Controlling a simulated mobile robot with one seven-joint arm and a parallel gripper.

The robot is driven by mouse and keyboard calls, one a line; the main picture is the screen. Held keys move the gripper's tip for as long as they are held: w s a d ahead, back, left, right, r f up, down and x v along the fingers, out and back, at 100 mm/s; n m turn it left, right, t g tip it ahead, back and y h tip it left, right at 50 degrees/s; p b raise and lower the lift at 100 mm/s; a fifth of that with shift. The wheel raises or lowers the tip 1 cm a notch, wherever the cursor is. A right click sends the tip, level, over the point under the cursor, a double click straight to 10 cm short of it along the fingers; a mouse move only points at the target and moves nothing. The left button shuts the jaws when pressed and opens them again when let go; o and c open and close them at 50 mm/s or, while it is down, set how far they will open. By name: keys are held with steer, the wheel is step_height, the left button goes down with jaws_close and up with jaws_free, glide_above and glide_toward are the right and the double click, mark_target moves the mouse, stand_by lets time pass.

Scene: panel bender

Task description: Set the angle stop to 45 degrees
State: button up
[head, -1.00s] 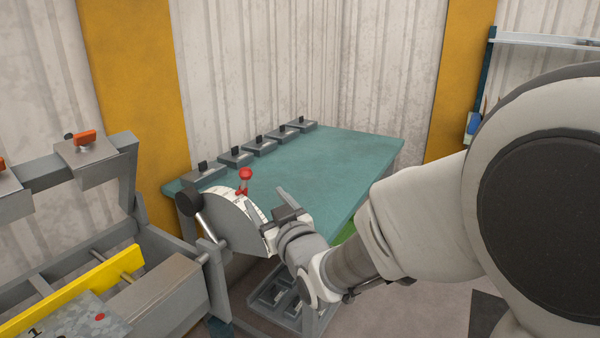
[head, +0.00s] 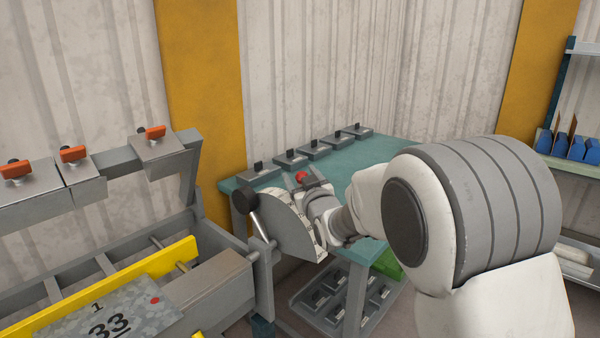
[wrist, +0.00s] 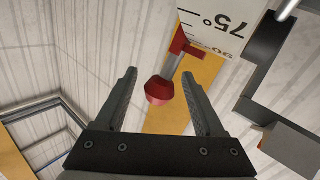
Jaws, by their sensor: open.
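The angle stop is a grey quadrant plate (head: 280,222) with a white scale along its curved edge, at the left end of the teal table. Its red knob (head: 301,176) shows at the top of the plate. In the wrist view the red knob (wrist: 160,90) sits between my two fingers, with gaps on both sides. A red pointer (wrist: 180,42) runs from it to the white scale (wrist: 217,22), beside a partly hidden mark that looks like 90; 75° is printed farther along. My gripper (head: 307,182) is open around the knob; it also shows in the wrist view (wrist: 159,73).
The bender frame (head: 225,290), with a yellow bar (head: 120,280) and a plate marked 33 (head: 100,318), fills the left. A black-handled lever (head: 258,212) stands close left of the quadrant. Several grey blocks line the teal table's (head: 380,150) back edge. A bin shelf stands far right.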

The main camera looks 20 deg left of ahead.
steer(key=shift+x, duration=1.1)
steer(key=shift+c, duration=0.2)
jaws_close()
stand_by(0.5)
